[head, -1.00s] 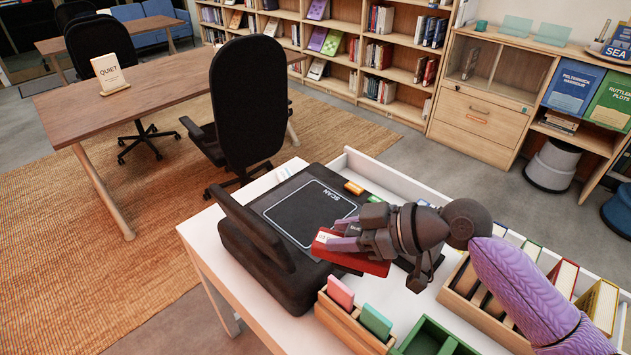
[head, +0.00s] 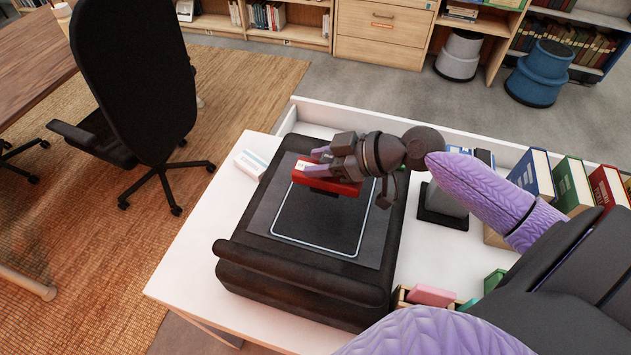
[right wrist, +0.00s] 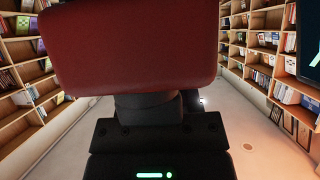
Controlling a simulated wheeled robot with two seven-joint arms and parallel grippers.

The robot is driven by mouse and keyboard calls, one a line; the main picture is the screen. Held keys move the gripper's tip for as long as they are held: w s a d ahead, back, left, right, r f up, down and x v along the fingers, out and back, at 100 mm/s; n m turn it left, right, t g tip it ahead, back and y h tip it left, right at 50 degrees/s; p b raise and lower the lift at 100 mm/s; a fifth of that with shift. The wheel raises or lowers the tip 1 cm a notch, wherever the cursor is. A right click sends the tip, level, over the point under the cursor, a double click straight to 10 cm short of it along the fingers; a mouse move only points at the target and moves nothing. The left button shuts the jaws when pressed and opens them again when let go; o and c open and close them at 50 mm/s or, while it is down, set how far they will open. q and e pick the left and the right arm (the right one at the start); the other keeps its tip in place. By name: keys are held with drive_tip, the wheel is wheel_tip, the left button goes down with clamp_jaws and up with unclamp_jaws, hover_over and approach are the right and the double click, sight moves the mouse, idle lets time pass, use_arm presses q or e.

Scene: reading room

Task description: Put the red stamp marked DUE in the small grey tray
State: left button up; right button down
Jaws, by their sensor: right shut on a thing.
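My right gripper (head: 318,172) is shut on a red block-shaped object that looks like the red stamp (head: 335,187). It holds the stamp over the far part of the black scanner's panel. A white patch shows at the stamp's left end, but I cannot read any marking. In the right wrist view the stamp (right wrist: 130,45) fills the upper middle as a plain red face with rounded corners. I cannot make out the small grey tray in these views. My left gripper is out of view.
The black scanner (head: 260,270) takes up the left of the white desk (head: 195,260). A small white box (head: 251,163) lies beyond its left side. A dark grey stand (head: 443,208) is right of it. Upright books (head: 573,185) stand at right. A black chair (head: 135,80) is behind.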

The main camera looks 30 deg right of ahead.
sight(320, 182)
wheel_tip(320, 182, down, 5)
drive_tip(key=shift+f+b, duration=0.1)
drive_tip(key=shift+b, duration=0.75)
drive_tip(key=shift+f, duration=0.1)
drive_tip(key=c, duration=0.7)
unclamp_jaws()
drive_tip(key=shift+f, duration=0.1)
drive_tip(key=shift+c, duration=0.2)
drive_tip(key=o, duration=0.5)
drive_tip(key=shift+c, duration=0.2)
